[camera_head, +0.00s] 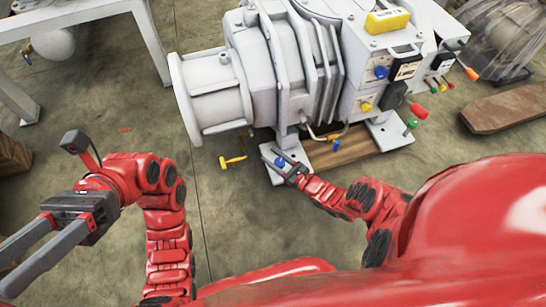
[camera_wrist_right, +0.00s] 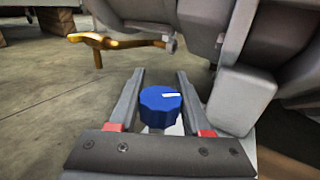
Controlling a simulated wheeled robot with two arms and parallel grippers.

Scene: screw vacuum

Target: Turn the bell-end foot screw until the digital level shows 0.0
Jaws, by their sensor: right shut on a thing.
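The bell-end foot screw has a blue ribbed knob (camera_head: 280,162) with a white mark, on the foot plate below the grey pump (camera_head: 275,70). In the right wrist view the knob (camera_wrist_right: 160,106) sits between the two fingers of my right gripper (camera_wrist_right: 160,85), its white mark pointing right. My right gripper (camera_head: 284,163) is shut on it in the head view. The yellow digital level (camera_head: 388,21) lies on top of the pump; its reading is too small to make out. My left gripper (camera_head: 8,270) is open and empty at the far left, away from the pump.
Another blue knob (camera_head: 336,146), and red and green knobs (camera_head: 417,110), are to the right. A wooden board (camera_head: 350,150) lies under the pump.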

